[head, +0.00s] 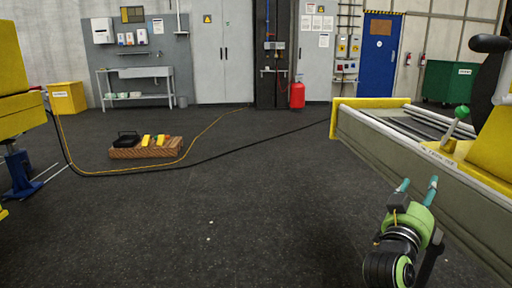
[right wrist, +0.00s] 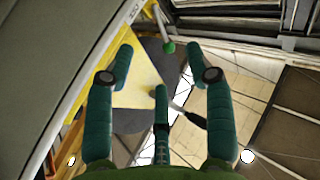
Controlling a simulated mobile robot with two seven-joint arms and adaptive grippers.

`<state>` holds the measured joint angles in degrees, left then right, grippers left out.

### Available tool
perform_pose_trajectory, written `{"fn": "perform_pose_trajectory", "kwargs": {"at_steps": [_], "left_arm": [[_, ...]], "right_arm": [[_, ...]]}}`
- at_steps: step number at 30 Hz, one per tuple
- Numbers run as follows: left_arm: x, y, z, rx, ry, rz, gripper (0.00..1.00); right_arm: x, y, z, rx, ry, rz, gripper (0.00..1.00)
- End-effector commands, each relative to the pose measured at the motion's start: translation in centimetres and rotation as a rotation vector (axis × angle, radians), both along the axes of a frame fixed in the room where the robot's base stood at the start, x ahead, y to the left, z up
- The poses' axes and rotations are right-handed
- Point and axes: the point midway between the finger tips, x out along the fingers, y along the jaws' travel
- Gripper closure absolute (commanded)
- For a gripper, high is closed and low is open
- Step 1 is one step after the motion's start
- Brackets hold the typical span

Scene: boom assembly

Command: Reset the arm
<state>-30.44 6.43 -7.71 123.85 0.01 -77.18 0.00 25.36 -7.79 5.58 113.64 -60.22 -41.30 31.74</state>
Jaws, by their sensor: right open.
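My right gripper (head: 418,187) is low at the right in the head view, beside the long grey machine side, with its teal fingers pointing up and away. In the right wrist view my right gripper (right wrist: 158,60) has its fingers spread apart, with nothing between them. A lever with a green knob (head: 462,112) stands on the machine, above and beyond the gripper. The green knob (right wrist: 168,47) also shows in the right wrist view, beyond the fingers and apart from them. My left gripper is not in view.
The long grey machine (head: 410,165) with yellow parts (head: 491,150) fills the right side. A dark cable (head: 240,151) crosses the floor. The dark floor (head: 240,215) in the middle is mostly clear.

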Motion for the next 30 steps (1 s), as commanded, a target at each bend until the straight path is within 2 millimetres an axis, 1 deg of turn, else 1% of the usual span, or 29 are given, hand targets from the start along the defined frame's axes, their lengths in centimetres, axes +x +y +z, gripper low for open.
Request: {"fn": "perform_pose_trajectory", "kwargs": {"at_steps": [1,2,5,6,8,9,11,12,14,15,17,18,20,21,23,24,26,27,29,30], "left_arm": [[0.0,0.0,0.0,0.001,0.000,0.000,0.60],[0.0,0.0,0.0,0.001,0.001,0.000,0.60],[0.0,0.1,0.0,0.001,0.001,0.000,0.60],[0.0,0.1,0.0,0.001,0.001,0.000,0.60],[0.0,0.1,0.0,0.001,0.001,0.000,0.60],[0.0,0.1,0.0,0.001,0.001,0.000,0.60],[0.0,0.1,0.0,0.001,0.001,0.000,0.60],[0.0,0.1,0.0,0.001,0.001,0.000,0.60],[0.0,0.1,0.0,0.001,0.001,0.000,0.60],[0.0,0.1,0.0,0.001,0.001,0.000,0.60],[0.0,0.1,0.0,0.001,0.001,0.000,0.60],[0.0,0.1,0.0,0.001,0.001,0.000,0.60],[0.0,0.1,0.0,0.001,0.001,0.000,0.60],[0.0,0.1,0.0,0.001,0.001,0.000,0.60],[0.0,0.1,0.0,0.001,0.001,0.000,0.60],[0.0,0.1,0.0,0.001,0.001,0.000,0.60],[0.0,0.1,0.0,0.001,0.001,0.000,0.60],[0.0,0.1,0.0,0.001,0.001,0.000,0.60],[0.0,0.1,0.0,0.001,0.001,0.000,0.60],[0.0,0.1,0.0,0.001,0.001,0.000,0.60]], "right_arm": [[0.0,0.3,-2.4,0.013,0.055,0.017,0.46],[-0.1,0.4,-3.8,0.020,0.089,0.028,0.46],[-0.5,1.2,-9.3,0.057,0.224,0.073,0.46],[-0.9,1.7,-11.9,0.073,0.289,0.094,0.46],[-1.8,2.5,-16.1,0.099,0.397,0.131,0.46],[-2.7,3.1,-19.0,0.116,0.473,0.159,0.46],[-4.3,4.2,-23.2,0.143,0.590,0.204,0.46],[-5.6,4.9,-25.9,0.160,0.667,0.235,0.46],[-7.9,6.2,-29.7,0.187,0.784,0.285,0.46],[-9.6,7.0,-32.1,0.204,0.860,0.318,0.46],[-12.3,8.4,-35.4,0.230,0.971,0.371,0.46],[-14.1,9.2,-37.3,0.247,1.039,0.404,0.46],[-16.7,10.4,-39.7,0.270,1.131,0.451,0.46],[-18.4,11.1,-40.9,0.284,1.184,0.481,0.46],[-20.7,12.0,-42.5,0.302,1.255,0.523,0.46],[-22.1,12.6,-43.4,0.314,1.299,0.548,0.46],[-24.3,13.5,-44.6,0.333,1.362,0.585,0.46],[-25.7,14.0,-45.3,0.344,1.400,0.611,0.46],[-27.8,14.8,-46.1,0.360,1.455,0.646,0.46],[-29.2,15.3,-46.6,0.371,1.491,0.671,0.46]]}}
